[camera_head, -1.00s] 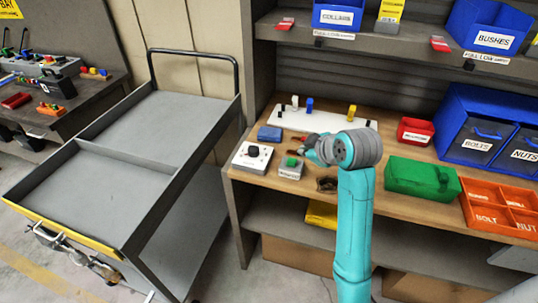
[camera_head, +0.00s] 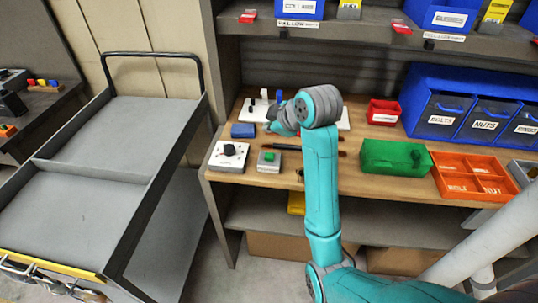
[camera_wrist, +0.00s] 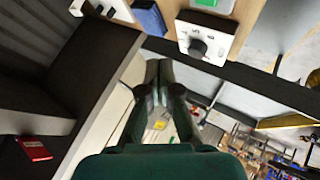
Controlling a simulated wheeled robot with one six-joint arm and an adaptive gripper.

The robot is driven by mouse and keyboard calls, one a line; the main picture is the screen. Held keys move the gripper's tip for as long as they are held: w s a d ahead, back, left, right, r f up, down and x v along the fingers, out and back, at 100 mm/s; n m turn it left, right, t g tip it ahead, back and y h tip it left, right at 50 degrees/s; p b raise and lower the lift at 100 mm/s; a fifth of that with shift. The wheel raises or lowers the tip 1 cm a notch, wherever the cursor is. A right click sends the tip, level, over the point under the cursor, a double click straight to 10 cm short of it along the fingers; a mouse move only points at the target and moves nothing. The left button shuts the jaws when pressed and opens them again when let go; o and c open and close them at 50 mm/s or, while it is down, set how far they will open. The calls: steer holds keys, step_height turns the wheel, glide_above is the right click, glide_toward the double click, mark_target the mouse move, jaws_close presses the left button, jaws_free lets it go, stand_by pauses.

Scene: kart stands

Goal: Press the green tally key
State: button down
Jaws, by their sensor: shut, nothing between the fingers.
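The green tally key (camera_head: 269,156) sits on top of a small grey box (camera_head: 268,166) near the front left of the wooden bench. In the wrist view the key (camera_wrist: 207,2) is cut by the top edge. My gripper (camera_head: 270,126) is above and behind the key in the head view, apart from it, with its tips partly hard to make out. In the wrist view my gripper's fingers (camera_wrist: 158,68) are together with nothing between them. They point past the white dial box, not at the key.
The white dial box (camera_head: 228,155) stands left of the key, and a blue block (camera_head: 243,130) lies behind. A green bin (camera_head: 395,157), orange tray (camera_head: 470,178) and red bin (camera_head: 383,112) are at right. A grey cart (camera_head: 90,160) stands left of the bench.

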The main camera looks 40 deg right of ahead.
mark_target(270, 156)
steer(key=shift+f, duration=3.8)
steer(key=shift+f, duration=0.95)
steer(key=shift+r, duration=0.95)
steer(key=shift+r, duration=0.1)
steer(key=shift+r, duration=2.4)
